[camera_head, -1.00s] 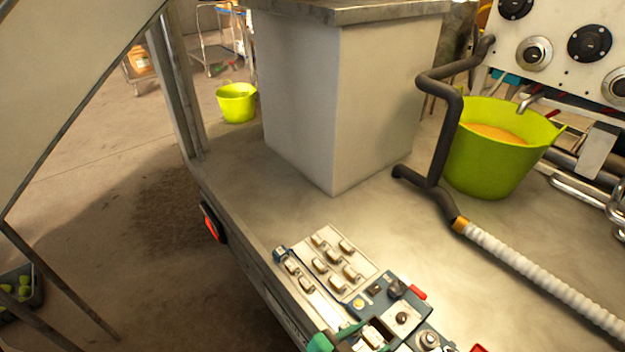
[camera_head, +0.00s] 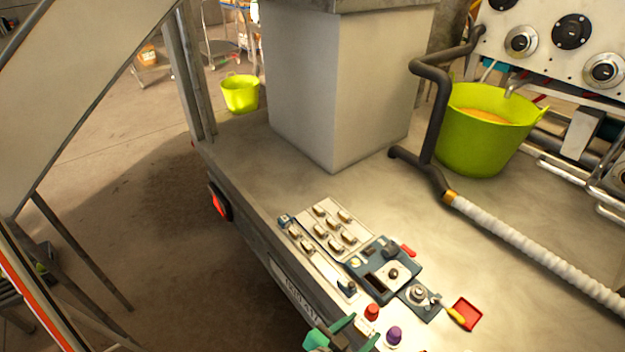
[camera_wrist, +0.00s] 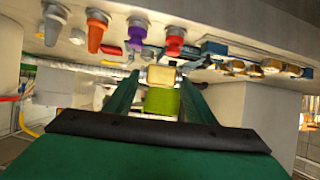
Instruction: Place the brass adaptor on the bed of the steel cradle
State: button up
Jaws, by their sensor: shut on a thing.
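My gripper (camera_wrist: 160,84) has its two green fingers closed on a small pale brass piece, which I take for the brass adaptor (camera_wrist: 162,76), at the fingertips in the wrist view. In the head view my gripper (camera_head: 357,331) shows at the bottom edge, over the near edge of the trailer deck. A pale bit of the held piece shows between its fingers there. A small steel fitting on a blue plate (camera_head: 419,294) lies to the upper right of my gripper; I cannot tell for sure whether it is the steel cradle.
A rack of small brass-topped pieces (camera_head: 325,228) and a dark blue tray (camera_head: 386,268) lie on the deck. A red cone (camera_head: 372,312), a purple cone (camera_head: 394,335) and a red tray (camera_head: 467,314) are near.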

jog(key=w+a+f+n+t+y, duration=0.1)
jog(key=w+a+f+n+y, duration=0.1)
jog(key=f, duration=0.4)
jog(key=w+a+f+n+t+y, duration=0.1)
jog(key=w+a+f+n+y, duration=0.2)
jog(key=f, duration=0.4)
jog(key=w+a+f+n+t+y, duration=0.1)
jog(key=w+a+f+n+y, duration=0.1)
jog(key=a+f, duration=0.4)
jog(key=shift+w+a+f+n+t+y, duration=0.25)
jog(key=shift+a+f+n+t+y, duration=0.1)
jog(key=shift+f+n+y, duration=0.55)
jog(key=shift+a+r, duration=0.1)
jog(key=shift+r, duration=0.1)
